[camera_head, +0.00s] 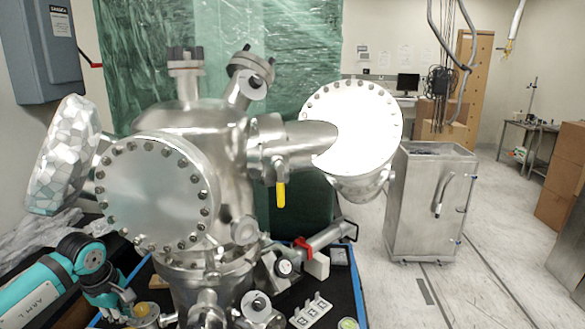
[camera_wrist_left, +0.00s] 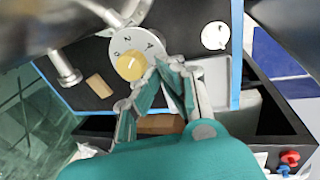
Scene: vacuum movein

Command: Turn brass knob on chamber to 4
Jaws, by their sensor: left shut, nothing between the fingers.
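The brass knob (camera_wrist_left: 131,66) sits on a pale round dial with dark numerals in the left wrist view. Which numeral the knob points to is too small to tell. In the head view the knob (camera_head: 140,309) is a small yellow spot low at the left, below the metal chamber (camera_head: 158,195). My left gripper (camera_head: 128,303) is at the knob's left there. In the left wrist view my left gripper (camera_wrist_left: 168,68) is shut and empty, its teal and grey fingertips close beside the knob's right edge. I cannot tell whether they touch it. My right gripper is not in view.
A second white dial (camera_wrist_left: 215,36) is right of the knob in the left wrist view. A wooden block (camera_wrist_left: 98,86) lies on the black surface. Chamber flanges and a yellow-handled valve (camera_head: 281,195) crowd the head view. A metal cabinet (camera_head: 415,215) stands right, with open floor beyond.

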